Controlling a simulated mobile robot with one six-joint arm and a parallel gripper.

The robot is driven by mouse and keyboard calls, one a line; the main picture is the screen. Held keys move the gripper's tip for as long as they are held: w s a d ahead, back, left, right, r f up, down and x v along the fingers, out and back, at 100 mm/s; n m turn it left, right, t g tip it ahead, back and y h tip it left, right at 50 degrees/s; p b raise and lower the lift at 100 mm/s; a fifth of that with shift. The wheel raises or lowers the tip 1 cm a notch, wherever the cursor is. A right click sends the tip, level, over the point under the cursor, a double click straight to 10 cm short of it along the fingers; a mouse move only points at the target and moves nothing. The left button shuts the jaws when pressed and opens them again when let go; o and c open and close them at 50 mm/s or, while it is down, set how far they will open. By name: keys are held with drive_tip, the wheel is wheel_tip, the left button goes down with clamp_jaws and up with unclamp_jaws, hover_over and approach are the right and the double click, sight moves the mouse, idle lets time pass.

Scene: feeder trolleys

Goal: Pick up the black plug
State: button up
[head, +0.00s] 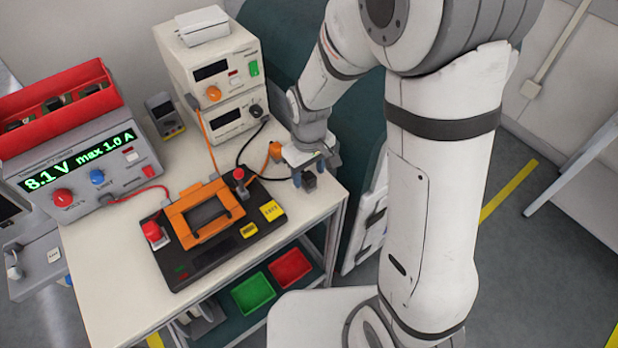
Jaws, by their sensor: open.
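The black plug (309,182) is a small dark block near the right end of the white trolley top, close to its edge. A black cable runs toward it from the stacked power supplies. My gripper (309,170) points down over the plug with its fingers apart, one on each side of it. The gripper hides the plug's upper part. I cannot tell whether the fingers touch it.
A black panel with an orange frame (183,212) and red knobs lies left of my gripper. Stacked power supplies (230,115) stand behind. A grey supply reading 8.1 V (85,170) and a red bin (60,100) are at left. Green (253,293) and red trays sit below.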

wheel_tip(320, 180, down, 2)
drive_tip(key=shift+f, duration=0.1)
drive_tip(key=c, duration=1.1)
